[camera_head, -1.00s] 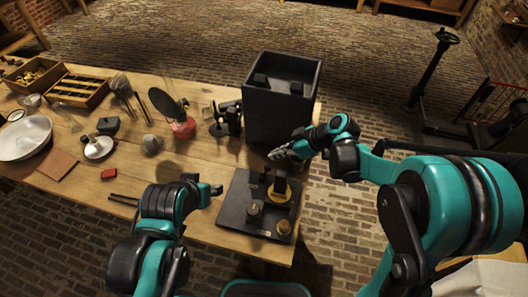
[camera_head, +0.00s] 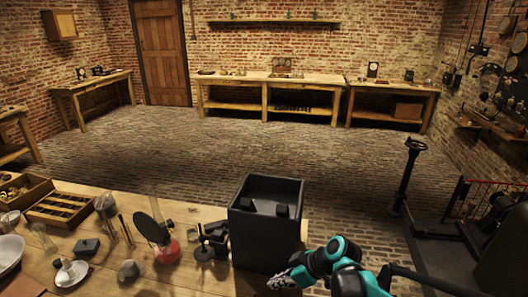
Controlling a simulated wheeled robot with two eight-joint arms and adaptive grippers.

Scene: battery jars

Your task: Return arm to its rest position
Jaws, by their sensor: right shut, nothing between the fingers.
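My right arm, teal and black, comes in from the bottom right in the head view. Its gripper (camera_head: 282,281) is shut and empty, just in front of the tall black open-topped box (camera_head: 264,243) near the table's right end. I cannot tell whether it touches the box. My left arm and gripper are out of the picture.
The wooden table (camera_head: 190,213) holds a red-based item with a dark disc (camera_head: 157,238), a compartmented wooden tray (camera_head: 60,203) and several small items left of the box. Brick floor (camera_head: 330,160) is open beyond. A handwheel stand (camera_head: 407,170) stands at right.

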